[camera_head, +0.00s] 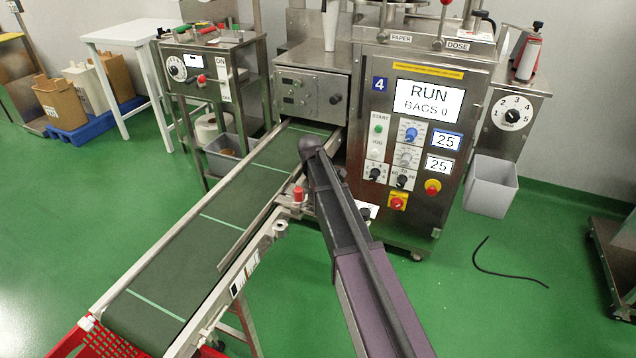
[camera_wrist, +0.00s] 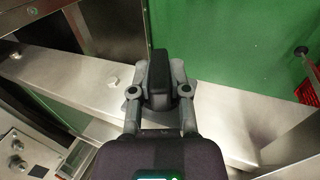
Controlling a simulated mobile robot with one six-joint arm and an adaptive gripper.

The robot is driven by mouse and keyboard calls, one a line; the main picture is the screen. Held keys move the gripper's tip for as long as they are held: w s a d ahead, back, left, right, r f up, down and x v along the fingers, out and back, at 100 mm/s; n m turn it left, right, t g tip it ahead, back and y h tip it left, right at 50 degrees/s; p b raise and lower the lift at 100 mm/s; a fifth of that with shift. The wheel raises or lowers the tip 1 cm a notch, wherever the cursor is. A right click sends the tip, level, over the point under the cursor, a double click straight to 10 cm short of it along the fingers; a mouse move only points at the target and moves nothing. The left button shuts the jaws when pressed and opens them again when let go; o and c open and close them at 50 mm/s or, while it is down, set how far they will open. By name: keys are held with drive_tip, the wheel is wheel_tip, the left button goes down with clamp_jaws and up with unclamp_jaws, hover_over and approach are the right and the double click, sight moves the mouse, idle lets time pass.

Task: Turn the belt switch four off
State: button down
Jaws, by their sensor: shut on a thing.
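In the wrist view, my gripper (camera_wrist: 158,88) is shut on a black upright handle (camera_wrist: 158,68), which I take to be the knob of belt switch four. The handle stands between the two grey fingers, over a metal surface; no label on it can be read there. In the head view, my dark arm reaches to the belt beside packer four (camera_head: 380,84) and hides the gripper. The packer's screen (camera_head: 428,100) reads RUN, BAGS 0. The belt (camera_head: 232,196) runs from the packer toward the lower left.
A red button (camera_head: 298,195) sits on the belt's side rail. A red crate (camera_head: 100,343) stands under the belt's near end. A grey bin (camera_head: 491,187) hangs right of the packer.

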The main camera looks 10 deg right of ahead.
drive_tip(key=shift+s+f+t+h+b, duration=0.1)
drive_tip(key=shift+f+t+h+b, duration=0.05)
drive_tip(key=shift+t+h+b, duration=0.6)
drive_tip(key=shift+d+t+b, duration=0.1)
drive_tip(key=shift+t+b, duration=0.25)
drive_tip(key=shift+t, duration=0.2)
drive_tip(key=c, duration=0.6)
unclamp_jaws()
